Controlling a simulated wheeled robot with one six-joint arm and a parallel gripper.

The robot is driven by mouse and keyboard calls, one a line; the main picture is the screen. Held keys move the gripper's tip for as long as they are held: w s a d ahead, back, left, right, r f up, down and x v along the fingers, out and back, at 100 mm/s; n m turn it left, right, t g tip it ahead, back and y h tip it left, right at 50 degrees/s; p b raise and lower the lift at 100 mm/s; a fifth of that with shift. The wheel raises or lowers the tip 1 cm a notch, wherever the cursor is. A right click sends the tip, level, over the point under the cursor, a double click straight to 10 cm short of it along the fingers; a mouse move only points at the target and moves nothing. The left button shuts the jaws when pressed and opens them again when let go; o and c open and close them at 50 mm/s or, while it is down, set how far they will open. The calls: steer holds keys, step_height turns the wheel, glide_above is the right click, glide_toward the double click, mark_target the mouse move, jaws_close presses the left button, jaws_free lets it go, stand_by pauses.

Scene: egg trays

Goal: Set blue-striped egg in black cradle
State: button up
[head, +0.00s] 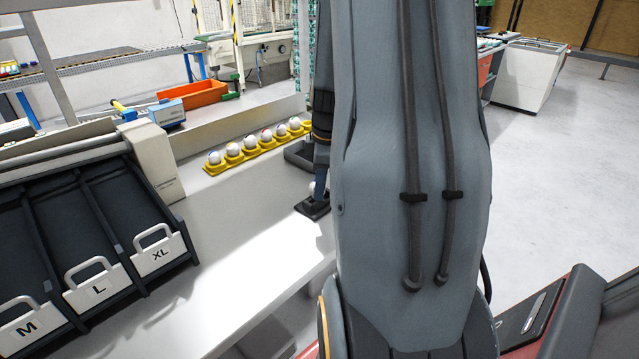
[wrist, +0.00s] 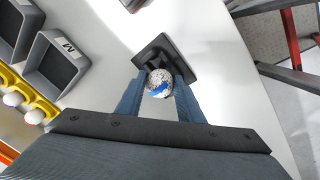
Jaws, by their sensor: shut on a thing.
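The blue-striped egg (wrist: 159,83) is speckled white with a blue mark. In the wrist view it sits between the two blue fingers of my gripper (wrist: 160,88), which is shut on it. The black cradle (wrist: 179,51) is a square black base on the white table. The egg is at the cradle's near edge in that view; I cannot tell whether it touches it. In the head view the cradle (head: 312,209) shows just left of my arm, with my gripper (head: 318,190) over it. My arm hides part of this area.
A yellow tray (head: 262,146) holds several eggs, left of my gripper in the head view. A grey bin (head: 298,155) stands behind the cradle. The white table (head: 240,220) between is clear.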

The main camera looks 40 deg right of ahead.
steer(key=shift+f, duration=0.55)
steer(key=o, duration=0.7)
steer(key=shift+s+r+b, duration=0.2)
steer(key=shift+r+b, duration=0.05)
steer(key=shift+r, duration=1.05)
steer(key=shift+s+r+b, duration=0.25)
steer(key=shift+r, duration=1.05)
steer(key=shift+s+r+b, duration=0.2)
steer(key=shift+r+b, duration=0.05)
steer(key=shift+r, duration=1.05)
steer(key=s+a+f+m, duration=0.2)
steer(key=a+m, duration=0.1)
steer(key=a, duration=0.6)
steer(key=s+a+f+m+g, duration=0.1)
steer(key=s+a+f+m, duration=0.1)
steer(key=a, duration=0.7)
steer(key=s+a+f+m, duration=0.2)
steer(key=a+m, duration=0.1)
steer(key=a, duration=0.6)
steer(key=shift+s+a+m, duration=0.4)
steer(key=shift+s+a+f+m, duration=0.15)
steer(key=shift+s+a+m, duration=0.15)
steer(key=shift+s+a, duration=0.1)
